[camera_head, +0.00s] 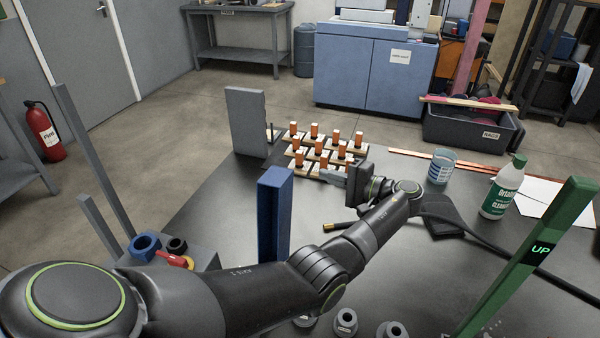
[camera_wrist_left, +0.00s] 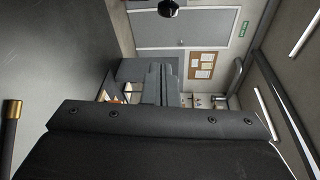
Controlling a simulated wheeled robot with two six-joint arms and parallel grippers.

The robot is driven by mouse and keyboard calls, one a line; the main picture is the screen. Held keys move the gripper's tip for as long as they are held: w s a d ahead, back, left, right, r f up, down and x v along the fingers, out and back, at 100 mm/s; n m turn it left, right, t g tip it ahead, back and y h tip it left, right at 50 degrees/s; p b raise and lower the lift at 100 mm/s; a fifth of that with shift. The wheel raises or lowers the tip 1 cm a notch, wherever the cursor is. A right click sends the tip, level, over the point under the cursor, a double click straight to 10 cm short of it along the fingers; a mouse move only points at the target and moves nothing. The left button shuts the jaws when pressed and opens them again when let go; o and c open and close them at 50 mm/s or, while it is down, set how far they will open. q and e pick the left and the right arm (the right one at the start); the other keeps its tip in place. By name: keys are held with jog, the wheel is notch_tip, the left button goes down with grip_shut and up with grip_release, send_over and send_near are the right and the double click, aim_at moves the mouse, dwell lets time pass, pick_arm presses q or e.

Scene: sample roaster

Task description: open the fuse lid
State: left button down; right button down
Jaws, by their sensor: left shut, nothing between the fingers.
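A grey flat panel (camera_head: 246,122), which looks like the fuse lid, stands upright at the left end of the fuse bank. Several orange-and-white fuses (camera_head: 314,131) stand uncovered in rows to its right. In the left wrist view, a grey upright shape (camera_wrist_left: 158,84) that may be the panel shows beyond the gripper, with a bit of orange (camera_wrist_left: 113,99) beside it. My left gripper (camera_head: 356,186) is shut and empty at the near right side of the fuses, apart from the panel. My right gripper is not in view.
A blue post (camera_head: 273,215) rises left of my left forearm. The dark tabletop (camera_head: 215,200) is clear left of the blue post.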

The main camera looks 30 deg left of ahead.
pick_arm(q)
jog(key=s+a+p, duration=0.3)
jog(key=a+p, duration=0.3)
jog(key=a, duration=0.1)
jog(key=shift+a+r+t+y, duration=0.15)
jog(key=shift+a+t+y, duration=0.15)
jog(key=shift+a+t, duration=0.1)
jog(key=shift+s, duration=0.1)
